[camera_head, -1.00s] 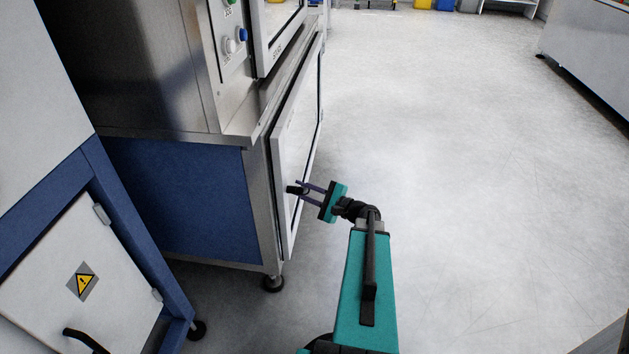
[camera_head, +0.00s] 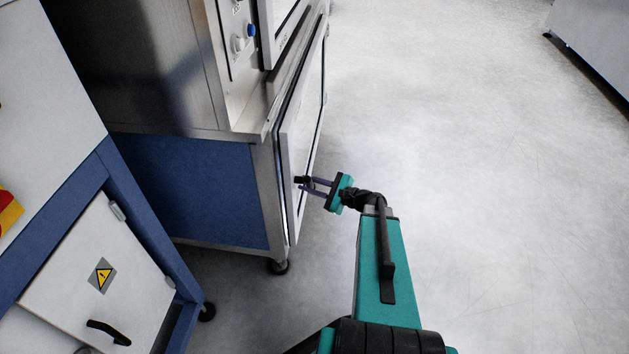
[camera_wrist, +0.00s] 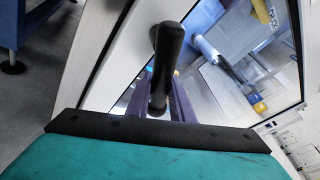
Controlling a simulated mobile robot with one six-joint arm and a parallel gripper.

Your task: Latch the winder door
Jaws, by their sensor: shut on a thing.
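The winder door (camera_head: 307,130) is a white-framed panel with a window, low on the right side of the steel and blue cabinet (camera_head: 190,185). A dark line runs between its frame and the cabinet; I cannot tell if it is fully flush. My gripper (camera_head: 306,184) is shut on the door's black handle (camera_head: 299,180). In the wrist view the handle (camera_wrist: 167,48) rises between the purple fingers, beside the reflective window (camera_wrist: 235,60). The fingers partly hide behind the handle and the gripper's body. No latch catch can be made out.
A blue-framed white unit (camera_head: 85,265) with a warning label and black handle stands close at the left. A control panel (camera_head: 240,40) with buttons is above the door. The floor (camera_head: 480,180) to the right is clear. A grey cabinet (camera_head: 595,45) stands far right.

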